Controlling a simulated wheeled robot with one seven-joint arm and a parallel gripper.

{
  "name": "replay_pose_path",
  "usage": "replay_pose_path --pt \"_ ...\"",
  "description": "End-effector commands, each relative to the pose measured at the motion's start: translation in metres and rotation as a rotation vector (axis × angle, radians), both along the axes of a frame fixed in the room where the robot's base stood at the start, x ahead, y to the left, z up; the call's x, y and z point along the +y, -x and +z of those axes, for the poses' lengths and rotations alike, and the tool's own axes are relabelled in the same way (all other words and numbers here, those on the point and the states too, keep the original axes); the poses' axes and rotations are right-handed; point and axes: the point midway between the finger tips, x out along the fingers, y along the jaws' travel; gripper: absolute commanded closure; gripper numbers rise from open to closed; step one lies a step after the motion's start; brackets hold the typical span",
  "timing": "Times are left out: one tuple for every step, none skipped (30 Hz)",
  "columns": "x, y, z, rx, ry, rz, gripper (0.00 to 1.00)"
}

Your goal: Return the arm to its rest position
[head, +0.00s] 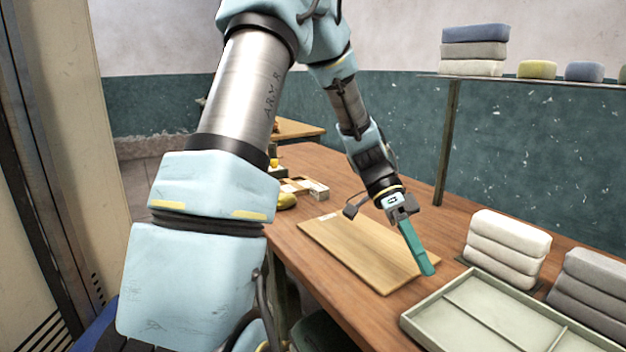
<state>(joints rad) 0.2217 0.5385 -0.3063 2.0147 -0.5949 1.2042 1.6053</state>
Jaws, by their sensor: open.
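My arm, pale blue and metal, reaches from the upper middle of the head view down over the wooden table. My gripper (426,268) points down at its end, with teal fingers low near the right edge of a light wooden board (350,246). The gripper is open, and I see nothing held in it. The fingers overlap in this view, so the gap between them is hard to see. I cannot tell whether the fingertips touch the board or table.
A pale green divided tray (440,318) is at the front right. Behind it are stacks of white cloths (506,250) and grey cloths (590,290). A shelf (545,79) with folded cloths stands at the back right. Small items, including a yellow one (287,201), lie at the board's left.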

Motion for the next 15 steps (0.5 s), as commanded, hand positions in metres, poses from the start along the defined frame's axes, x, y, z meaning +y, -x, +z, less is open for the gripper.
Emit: replay_pose_path --pt "0.009 -0.002 -0.003 -0.015 -0.048 0.036 0.10" --pt "0.014 -0.003 -0.004 -0.022 -0.078 0.060 0.10" --pt "0.022 -0.005 -0.007 -0.035 -0.122 0.096 0.10" --pt "0.028 -0.006 -0.009 -0.043 -0.155 0.123 0.10" --pt "0.034 -0.008 -0.010 -0.054 -0.189 0.154 0.10" --pt "0.044 -0.010 -0.013 -0.068 -0.237 0.197 0.10" --pt "0.051 -0.012 -0.015 -0.080 -0.274 0.235 0.10" --pt "0.059 -0.013 -0.017 -0.093 -0.312 0.272 0.10" --pt "0.071 -0.016 -0.019 -0.112 -0.367 0.332 0.10" --pt "0.081 -0.018 -0.020 -0.127 -0.410 0.384 0.10" --pt "0.091 -0.020 -0.022 -0.145 -0.453 0.438 0.10" --pt "0.108 -0.023 -0.023 -0.170 -0.515 0.525 0.10" --pt "0.121 -0.025 -0.025 -0.189 -0.561 0.597 0.10" --pt "0.134 -0.026 -0.025 -0.210 -0.607 0.674 0.10" --pt "0.152 -0.029 -0.026 -0.237 -0.661 0.780 0.10"
